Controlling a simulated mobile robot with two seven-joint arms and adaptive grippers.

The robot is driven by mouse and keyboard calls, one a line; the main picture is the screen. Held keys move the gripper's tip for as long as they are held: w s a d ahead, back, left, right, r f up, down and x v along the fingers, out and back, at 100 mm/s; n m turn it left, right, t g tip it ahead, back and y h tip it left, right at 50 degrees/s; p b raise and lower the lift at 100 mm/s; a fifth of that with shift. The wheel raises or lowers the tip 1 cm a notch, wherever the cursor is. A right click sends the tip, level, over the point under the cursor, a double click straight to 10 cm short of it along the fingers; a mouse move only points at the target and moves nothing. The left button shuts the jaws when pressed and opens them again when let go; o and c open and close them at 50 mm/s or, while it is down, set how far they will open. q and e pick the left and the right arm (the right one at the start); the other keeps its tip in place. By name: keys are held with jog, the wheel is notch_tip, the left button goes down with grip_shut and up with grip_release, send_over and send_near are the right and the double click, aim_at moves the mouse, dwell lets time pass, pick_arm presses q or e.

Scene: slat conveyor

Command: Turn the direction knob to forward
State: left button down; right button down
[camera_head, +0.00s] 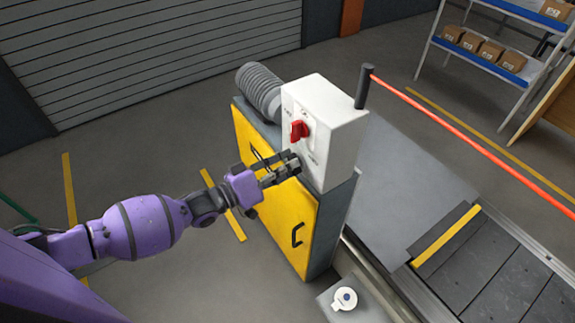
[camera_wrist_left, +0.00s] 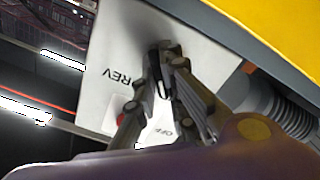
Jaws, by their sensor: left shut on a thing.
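The white control box (camera_head: 335,125) stands on a yellow and grey cabinet. A red switch handle (camera_head: 299,130) sits on its front face, above my left gripper (camera_head: 288,166). In the left wrist view the fingers of my left gripper (camera_wrist_left: 166,58) come together on the direction knob (camera_wrist_left: 160,82), a dark piece at the face of the box. The fingers cover most of the knob, so its pointing direction cannot be told. The printed words REV and OFF show on the panel (camera_wrist_left: 112,55) beside the fingers. My right gripper is not in view.
A dark post (camera_head: 364,87) with a red bar (camera_head: 470,138) rises behind the box. The slat conveyor (camera_head: 500,270) runs at right. A ribbed grey hose (camera_head: 260,90) stands behind left.

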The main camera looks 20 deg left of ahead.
pick_arm(q)
jog(key=shift+n, duration=0.3)
jog(key=c, duration=1.8)
grip_release()
jog(key=v, duration=1.2)
